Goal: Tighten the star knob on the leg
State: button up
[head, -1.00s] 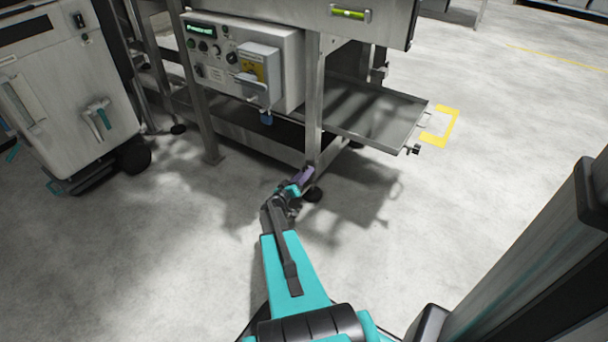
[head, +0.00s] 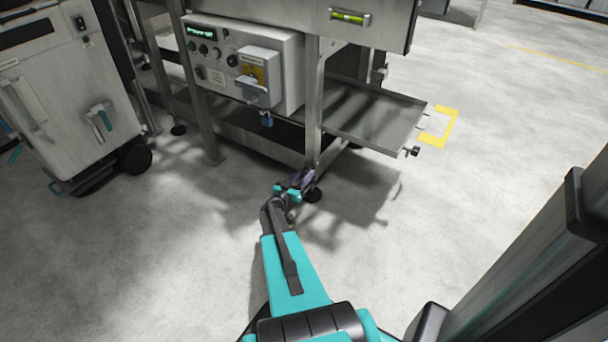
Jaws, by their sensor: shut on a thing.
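The machine's near leg (head: 314,110) is a grey metal post that runs down to a dark round foot (head: 313,195) on the floor. My gripper (head: 300,180) is at the lower end of this leg, just above the foot.
A control box (head: 243,65) with a display and switches hangs above left of the gripper. A shallow metal tray (head: 375,118) juts out to the right. A wheeled grey cabinet (head: 65,95) stands at left. The floor in front is clear.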

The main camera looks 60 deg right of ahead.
jog(key=m, duration=0.8)
jog(key=shift+b, duration=0.4)
jog(key=m+b, duration=0.1)
jog(key=m, duration=0.2)
jog(key=shift+m, duration=0.3)
jog(key=m+b, duration=0.2)
jog(key=m, duration=0.1)
jog(key=shift+m, duration=0.3)
jog(key=m+b, duration=0.3)
jog(key=m, duration=0.1)
jog(key=shift+f+m, duration=0.1)
jog(key=shift+m, duration=0.2)
jog(key=m+b, duration=0.4)
jog(key=shift+s+m, duration=0.1)
jog(key=shift+m, duration=0.2)
jog(key=m+b, duration=0.2)
jog(key=m, duration=0.1)
jog(key=shift+m+b, duration=0.85)
jog(key=shift+m, duration=1.25)
